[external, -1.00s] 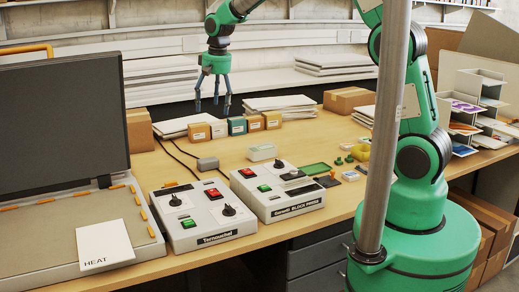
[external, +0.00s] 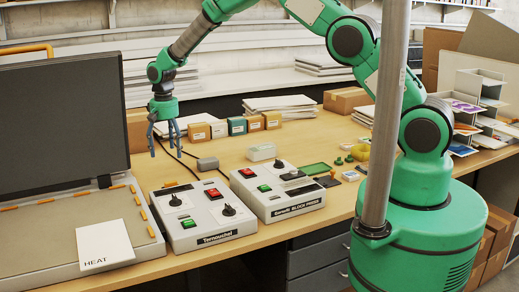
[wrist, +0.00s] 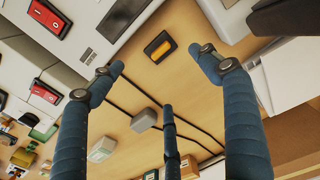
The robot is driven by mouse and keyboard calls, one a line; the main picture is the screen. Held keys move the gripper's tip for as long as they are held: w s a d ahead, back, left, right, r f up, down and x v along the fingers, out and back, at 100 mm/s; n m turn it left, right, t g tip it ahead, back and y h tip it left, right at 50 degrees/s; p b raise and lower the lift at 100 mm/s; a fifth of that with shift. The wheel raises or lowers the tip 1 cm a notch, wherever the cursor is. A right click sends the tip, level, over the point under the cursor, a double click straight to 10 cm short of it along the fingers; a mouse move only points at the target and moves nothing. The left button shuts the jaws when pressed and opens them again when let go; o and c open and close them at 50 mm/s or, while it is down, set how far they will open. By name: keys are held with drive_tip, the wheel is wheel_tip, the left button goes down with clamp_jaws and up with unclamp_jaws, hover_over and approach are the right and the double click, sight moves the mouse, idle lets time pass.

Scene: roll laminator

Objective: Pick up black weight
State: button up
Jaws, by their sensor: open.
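No object is plainly a black weight. In the wrist view a small black block with an orange top (wrist: 158,46) lies on the table beyond my fingertips, between a control box and the press; I cannot tell if it is the weight. I cannot make it out in the external view. My three-fingered gripper (external: 166,150) points down, open and empty, above the table behind the left control box (external: 200,216). In the wrist view my gripper (wrist: 165,72) has its blue fingers spread apart, touching nothing.
The heat press (external: 62,118) stands at the left with its dark lid raised. A second control box (external: 276,194) stands to the right. Cables and a grey box (external: 207,163) lie behind them. Small cartons (external: 237,126) line the back. The table behind the boxes has some bare room.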

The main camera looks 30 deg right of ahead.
sight(171, 183)
drive_tip(key=shift+a+f, duration=0.15)
drive_tip(key=shift+f, duration=0.05)
drive_tip(key=shift+f, duration=0.1)
drive_tip(key=shift+f+p, duration=0.35)
drive_tip(key=shift+f, duration=3.85)
drive_tip(key=shift+f, duration=0.15)
drive_tip(key=shift+f+p, duration=0.5)
drive_tip(key=shift+f, duration=1.95)
drive_tip(key=shift+c, duration=0.6)
clamp_jaws()
